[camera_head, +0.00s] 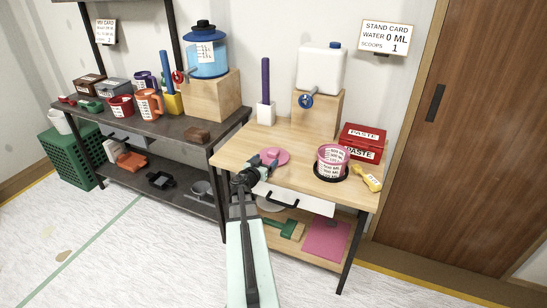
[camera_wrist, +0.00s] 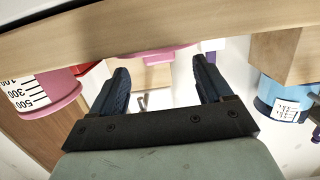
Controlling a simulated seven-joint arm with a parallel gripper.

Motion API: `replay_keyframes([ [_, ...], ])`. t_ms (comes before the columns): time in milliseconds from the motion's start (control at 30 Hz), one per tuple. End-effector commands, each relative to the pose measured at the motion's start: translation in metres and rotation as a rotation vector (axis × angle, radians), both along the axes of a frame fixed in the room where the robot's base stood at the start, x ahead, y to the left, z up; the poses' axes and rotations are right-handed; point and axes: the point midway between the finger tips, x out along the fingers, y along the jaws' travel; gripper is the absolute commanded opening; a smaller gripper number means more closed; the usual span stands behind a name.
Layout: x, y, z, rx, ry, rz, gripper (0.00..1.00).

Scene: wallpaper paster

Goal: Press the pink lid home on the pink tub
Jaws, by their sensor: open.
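The pink tub (camera_head: 332,160), with printed white measure labels, stands on a dark round base on the right part of the wooden table. The tub also shows at the left of the wrist view (camera_wrist: 50,92). The pink lid (camera_head: 281,157) lies apart from it on the table to its left, knob up. Part of the lid shows beyond my fingers in the wrist view (camera_wrist: 165,54). My gripper (camera_head: 262,167) is open at the lid's front-left side and partly hides it. In the wrist view its fingers (camera_wrist: 163,72) are spread, with nothing clearly held.
The wooden table (camera_head: 234,150) also bears a red paste box (camera_head: 362,142), a yellow-handled tool (camera_head: 368,178), and a white jug (camera_head: 321,68) on a wooden block. Bare tabletop lies between lid and tub.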

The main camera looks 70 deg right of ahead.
Motion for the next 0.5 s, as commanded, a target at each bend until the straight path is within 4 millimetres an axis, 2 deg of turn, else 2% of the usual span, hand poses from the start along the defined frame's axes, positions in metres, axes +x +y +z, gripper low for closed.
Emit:
replay_keyframes([
  [267,-0.001,-0.017,-0.001,0.000,0.001,-0.001,0.79],
  [500,-0.001,-0.048,-0.004,0.000,0.001,-0.001,0.79],
])
